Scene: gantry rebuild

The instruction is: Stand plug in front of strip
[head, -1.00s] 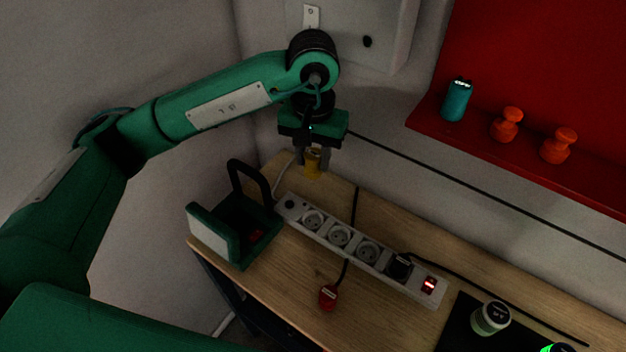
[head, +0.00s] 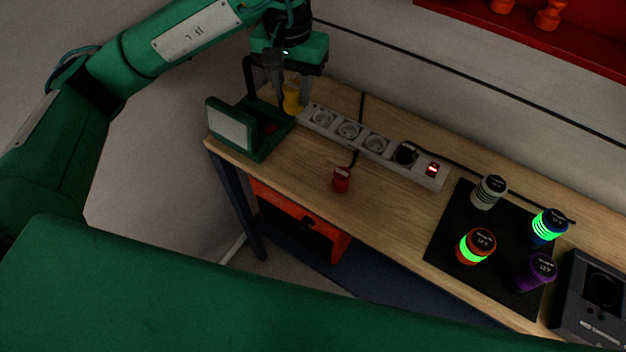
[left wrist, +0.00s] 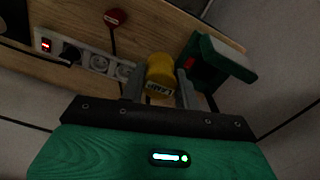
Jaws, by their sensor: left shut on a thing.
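A yellow plug (head: 292,98) with a pale label hangs in my left gripper (head: 288,84), whose fingers are shut on it. It also shows in the left wrist view (left wrist: 160,76) between the two fingers (left wrist: 160,88). The white power strip (head: 376,145) lies along the back of the wooden table; a black plug (head: 405,153) sits near its red switch. In the head view the yellow plug overlaps the strip's left end; its height above the table is unclear. A red plug (head: 341,180) stands in front of the strip, on a black cord. My right gripper is out of view.
A black mat (head: 440,243) with several labelled jars lies right. Bare table (head: 300,160) is free in front of the strip.

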